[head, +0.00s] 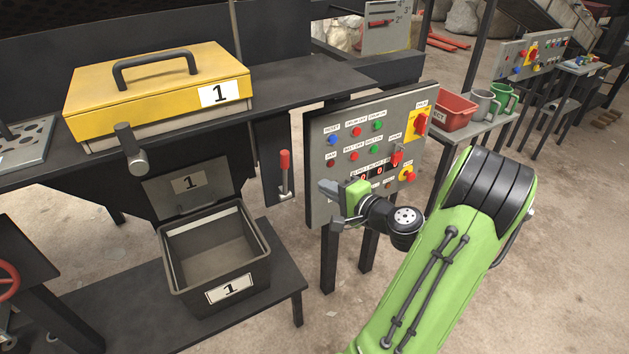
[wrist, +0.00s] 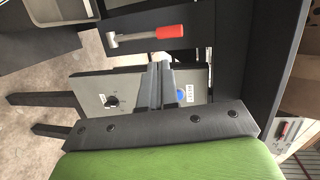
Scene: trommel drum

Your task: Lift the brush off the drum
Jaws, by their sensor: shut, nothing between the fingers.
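I cannot make out a brush or a drum in either view. A red-handled lever (head: 285,172) stands on a black upright left of the control panel (head: 320,135), its red grip pointing up. In the wrist view the lever (wrist: 150,35) lies across the picture, red grip to the right. My gripper (head: 333,203) is in front of the panel's lower left part, to the right of and below the lever. In the wrist view its fingers (wrist: 163,75) are together and empty, pointing toward the lever but apart from it. My gripper and arm hide part of the panel.
A yellow lidded box (head: 160,95) marked 1 sits on the dark bench at left. A grey bin (head: 215,285) marked 1 stands on a low shelf below. The floor between is open.

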